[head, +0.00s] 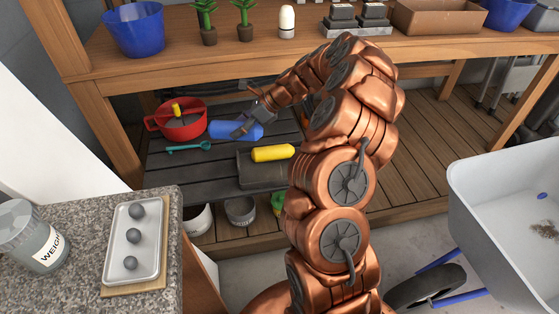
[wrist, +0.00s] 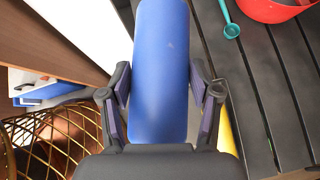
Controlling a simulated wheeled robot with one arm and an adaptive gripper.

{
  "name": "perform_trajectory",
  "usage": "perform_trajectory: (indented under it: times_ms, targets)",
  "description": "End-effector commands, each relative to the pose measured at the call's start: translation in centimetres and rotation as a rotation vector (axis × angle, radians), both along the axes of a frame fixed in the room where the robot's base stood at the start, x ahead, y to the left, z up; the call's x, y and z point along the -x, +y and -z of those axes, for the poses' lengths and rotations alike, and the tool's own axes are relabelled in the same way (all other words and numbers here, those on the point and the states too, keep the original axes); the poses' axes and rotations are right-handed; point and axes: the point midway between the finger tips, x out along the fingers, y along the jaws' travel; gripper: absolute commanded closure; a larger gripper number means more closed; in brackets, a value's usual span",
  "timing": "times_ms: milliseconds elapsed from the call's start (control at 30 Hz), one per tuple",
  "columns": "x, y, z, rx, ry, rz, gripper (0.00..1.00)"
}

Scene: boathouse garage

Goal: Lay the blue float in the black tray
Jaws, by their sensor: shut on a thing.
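The blue float (head: 236,131) is a smooth rounded cylinder over the dark slatted lower shelf, left of and behind the black tray. It also shows large in the wrist view (wrist: 161,50), lying lengthwise between the two fingers. My gripper (head: 245,123) is shut on the float, with one finger on each side (wrist: 160,75). I cannot tell whether the float touches the shelf. The black tray (head: 262,180) lies on the shelf with a yellow float (head: 273,153) on it or in it. The tray's right end is partly hidden by my arm.
A red pot (head: 165,130) and a teal spoon (head: 188,147) are on the slatted shelf (head: 205,170), left of the tray. The workbench top (head: 180,58) overhangs the shelf behind. A granite counter (head: 85,215) stands at front left, a wheelbarrow (head: 480,190) at right.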

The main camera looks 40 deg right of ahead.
Motion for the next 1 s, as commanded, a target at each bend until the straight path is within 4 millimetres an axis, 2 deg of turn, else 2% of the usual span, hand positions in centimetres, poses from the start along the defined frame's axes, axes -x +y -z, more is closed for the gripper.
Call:
perform_trajectory:
  times_ms: [33,500,700,1000]
  targets:
    - [0.1,-0.9,2.1,0.017,-0.02,-0.022,1.0]
    - [3.3,-8.7,9.8,0.161,-0.221,-0.223,1.0]
    - [4.4,-10.8,11.4,0.192,-0.274,-0.267,1.0]
    - [5.0,-11.4,11.5,0.199,-0.291,-0.284,1.0]
